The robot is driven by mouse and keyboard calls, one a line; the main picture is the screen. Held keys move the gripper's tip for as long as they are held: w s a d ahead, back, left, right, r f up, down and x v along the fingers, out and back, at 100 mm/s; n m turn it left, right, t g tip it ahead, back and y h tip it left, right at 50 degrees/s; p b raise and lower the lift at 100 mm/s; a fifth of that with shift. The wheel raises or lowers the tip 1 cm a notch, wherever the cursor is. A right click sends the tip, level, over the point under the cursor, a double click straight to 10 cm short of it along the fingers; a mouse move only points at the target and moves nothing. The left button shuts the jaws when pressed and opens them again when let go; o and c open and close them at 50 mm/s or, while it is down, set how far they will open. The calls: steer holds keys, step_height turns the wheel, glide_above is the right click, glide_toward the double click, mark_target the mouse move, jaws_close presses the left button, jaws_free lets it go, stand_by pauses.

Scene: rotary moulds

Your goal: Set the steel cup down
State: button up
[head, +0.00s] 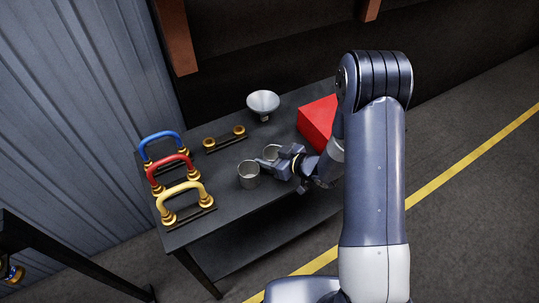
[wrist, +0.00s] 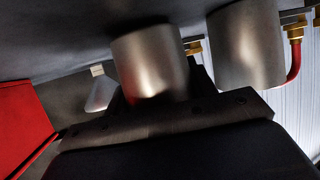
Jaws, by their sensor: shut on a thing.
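A grey steel cup (head: 271,150) is between my gripper's fingers near the middle of the dark table. In the wrist view, where the scene appears upside down, this cup (wrist: 150,62) stands between the jaws. My gripper (head: 269,163) is shut on it, and the near finger hides its lower part in the head view. I cannot tell whether its base touches the table. A second steel cup (head: 249,176) stands upright on the table just left of my gripper, and shows in the wrist view (wrist: 246,45) to the right of the held one, apart from it.
The table (head: 225,215) also bears blue (head: 162,137), red (head: 170,160) and yellow (head: 180,189) handles with brass ends at the left. A grey funnel (head: 263,101) and a bar with brass fittings (head: 225,140) are behind. A red box (head: 317,120) stands right. The front strip is clear.

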steer(key=shift+f, duration=0.1)
steer(key=shift+f, duration=0.15)
steer(key=o, duration=1)
